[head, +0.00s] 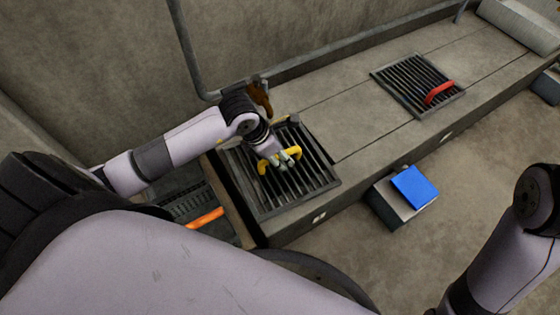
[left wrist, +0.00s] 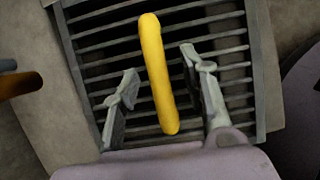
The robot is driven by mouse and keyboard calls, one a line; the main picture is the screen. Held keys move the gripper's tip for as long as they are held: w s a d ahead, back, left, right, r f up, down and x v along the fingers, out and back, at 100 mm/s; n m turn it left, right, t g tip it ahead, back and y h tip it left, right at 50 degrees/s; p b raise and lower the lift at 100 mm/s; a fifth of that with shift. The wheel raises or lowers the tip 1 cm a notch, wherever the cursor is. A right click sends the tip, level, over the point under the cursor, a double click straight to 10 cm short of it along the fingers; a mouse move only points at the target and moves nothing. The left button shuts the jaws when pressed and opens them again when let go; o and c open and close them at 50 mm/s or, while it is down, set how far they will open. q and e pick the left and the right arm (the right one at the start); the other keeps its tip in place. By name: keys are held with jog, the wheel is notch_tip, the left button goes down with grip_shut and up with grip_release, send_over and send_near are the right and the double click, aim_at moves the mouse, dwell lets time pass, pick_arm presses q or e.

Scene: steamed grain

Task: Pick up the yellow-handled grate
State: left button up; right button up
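The yellow-handled grate (head: 303,191) is a dark barred grate lying on the near end of the long concrete ledge. Its yellow handle (head: 294,153) stands up near the middle of the bars. My left gripper (head: 283,161) is at the handle. In the left wrist view the yellow handle (left wrist: 157,75) runs lengthwise between the two spread fingers of the left gripper (left wrist: 160,90), with a gap on each side. The left gripper is open and holds nothing. The bars (left wrist: 207,30) lie behind the handle. My right arm shows at the lower right, but its gripper is out of view.
A red-handled grate (head: 405,78) lies farther along the ledge (head: 345,115). An orange handle (head: 205,218) shows low at the left, beside the ledge's near end. A box with a blue top (head: 415,187) stands on the floor in front. A pipe (head: 188,50) runs along the wall.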

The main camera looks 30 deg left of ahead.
pick_arm(q)
jog(key=shift+w+d+f, duration=0.1)
jog(key=shift+w+f, duration=0.05)
jog(key=shift+f, duration=0.2)
grip_shut()
dwell(0.3)
dwell(0.5)
jog(key=shift+r, duration=0.15)
